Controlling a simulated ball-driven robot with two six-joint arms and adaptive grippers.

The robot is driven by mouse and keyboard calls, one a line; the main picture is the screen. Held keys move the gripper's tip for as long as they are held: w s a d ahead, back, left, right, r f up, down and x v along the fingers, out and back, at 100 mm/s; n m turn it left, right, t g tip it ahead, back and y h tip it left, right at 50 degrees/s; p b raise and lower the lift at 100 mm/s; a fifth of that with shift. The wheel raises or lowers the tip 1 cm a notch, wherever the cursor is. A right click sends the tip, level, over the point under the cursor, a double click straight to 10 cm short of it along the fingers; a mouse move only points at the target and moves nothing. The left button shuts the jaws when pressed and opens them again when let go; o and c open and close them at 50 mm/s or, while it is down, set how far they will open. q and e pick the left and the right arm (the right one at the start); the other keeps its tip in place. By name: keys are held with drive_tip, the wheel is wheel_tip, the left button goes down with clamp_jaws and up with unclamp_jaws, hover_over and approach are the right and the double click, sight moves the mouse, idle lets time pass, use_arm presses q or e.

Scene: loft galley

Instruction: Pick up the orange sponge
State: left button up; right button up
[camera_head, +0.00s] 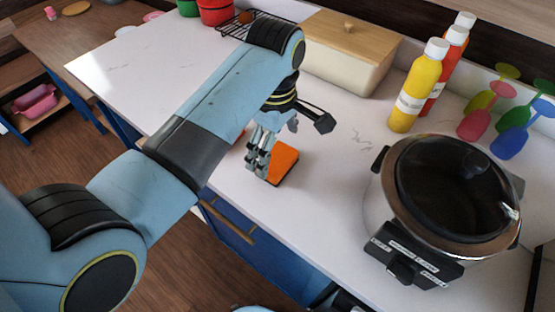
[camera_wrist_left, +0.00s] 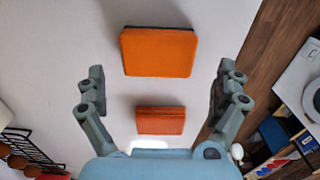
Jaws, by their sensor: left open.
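The orange sponge (camera_head: 284,164) lies flat on the white counter near its front edge. In the left wrist view the sponge (camera_wrist_left: 158,52) is a bright orange block with a dark edge, ahead of the fingertips' midline. My left gripper (camera_head: 258,160) is open above the counter, beside the sponge and partly hiding it in the head view. In the left wrist view its fingers (camera_wrist_left: 157,82) are spread wide with nothing between them touching. A smaller, darker orange block (camera_wrist_left: 160,120) lies nearer the palm. My right gripper is not in view.
A slow cooker (camera_head: 445,195) stands right of the sponge. A lidded bread box (camera_head: 347,55), yellow bottle (camera_head: 418,88) and several coloured glasses (camera_head: 480,112) stand behind. A wire rack (camera_head: 258,20) is at the back. Counter between sponge and cooker is clear.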

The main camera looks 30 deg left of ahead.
sight(278, 158)
use_arm(q)
wheel_tip(278, 158, down, 5)
drive_tip(key=shift+w+d+r+p, duration=0.1)
drive_tip(key=shift+w+p, duration=0.05)
drive_tip(key=shift+p, duration=0.3)
drive_tip(key=c, duration=0.8)
drive_tip(key=shift+r, duration=0.1)
drive_tip(key=shift+c, duration=0.2)
